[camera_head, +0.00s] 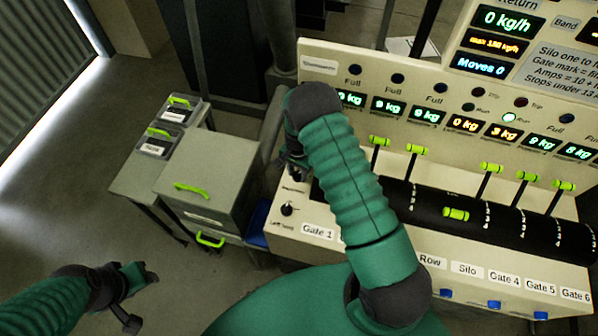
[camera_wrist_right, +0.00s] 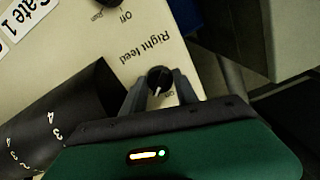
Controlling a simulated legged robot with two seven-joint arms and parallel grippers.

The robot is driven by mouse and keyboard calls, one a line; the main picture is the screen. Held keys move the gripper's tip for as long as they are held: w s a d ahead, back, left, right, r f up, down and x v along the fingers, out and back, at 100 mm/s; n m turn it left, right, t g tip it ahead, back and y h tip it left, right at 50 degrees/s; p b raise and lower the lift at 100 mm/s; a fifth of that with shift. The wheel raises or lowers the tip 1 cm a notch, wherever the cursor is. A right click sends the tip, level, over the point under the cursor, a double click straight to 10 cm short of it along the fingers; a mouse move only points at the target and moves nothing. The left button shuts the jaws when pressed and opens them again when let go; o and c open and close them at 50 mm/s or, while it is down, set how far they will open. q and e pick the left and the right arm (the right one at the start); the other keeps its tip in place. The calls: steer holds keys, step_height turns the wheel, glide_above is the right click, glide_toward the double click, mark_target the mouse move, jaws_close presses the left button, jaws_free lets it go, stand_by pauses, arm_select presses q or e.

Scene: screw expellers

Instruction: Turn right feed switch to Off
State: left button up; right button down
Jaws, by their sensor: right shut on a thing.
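The right feed switch (camera_wrist_right: 159,80) is a round black knob with a white pointer mark, beside the printed words "Right feed" in the right wrist view. The mark points toward the gripper's palm, slightly left. My right gripper (camera_wrist_right: 155,88) is shut on the knob, one finger on each side. In the head view my right gripper (camera_head: 294,168) is at the panel's left end and hides this switch. My left gripper (camera_head: 135,297) is open and empty above the floor at lower left.
A second black knob (camera_head: 287,209) sits close by on the panel; it also shows in the right wrist view (camera_wrist_right: 100,3), with Off and Run labels. A black drum (camera_head: 490,222) with green-handled levers lies to the right. A grey cabinet (camera_head: 208,170) stands left.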

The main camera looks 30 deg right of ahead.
steer(key=shift+w+a, duration=0.1)
steer(key=shift+a, duration=0.05)
steer(key=shift+d+f+n+b, duration=0.1)
steer(key=shift+d+n+b, duration=0.1)
steer(key=shift+n+b, duration=0.9)
steer(key=n+b, duration=0.1)
steer(key=n, duration=0.3)
steer(key=shift+a+b, duration=0.1)
steer(key=shift+b, duration=0.2)
steer(key=n+b, duration=0.1)
steer(key=n, duration=0.2)
arm_select(q)
steer(key=shift+s+a+b+x, duration=0.1)
steer(key=shift+s+b+x, duration=0.05)
steer(key=shift+x, duration=0.8)
steer(key=shift+s+a+b+x, duration=0.1)
steer(key=shift+s+a+x, duration=0.1)
steer(key=shift+x, duration=0.8)
steer(key=shift+s+a+b+x, duration=0.1)
steer(key=shift+s+b+x, duration=0.05)
steer(key=shift+x, duration=0.8)
arm_select(e)
steer(key=shift+n, duration=1.3)
arm_select(q)
steer(key=shift+d+f, duration=0.1)
arm_select(e)
steer(key=c, duration=0.9)
jaws_free()
steer(key=shift+c, duration=0.2)
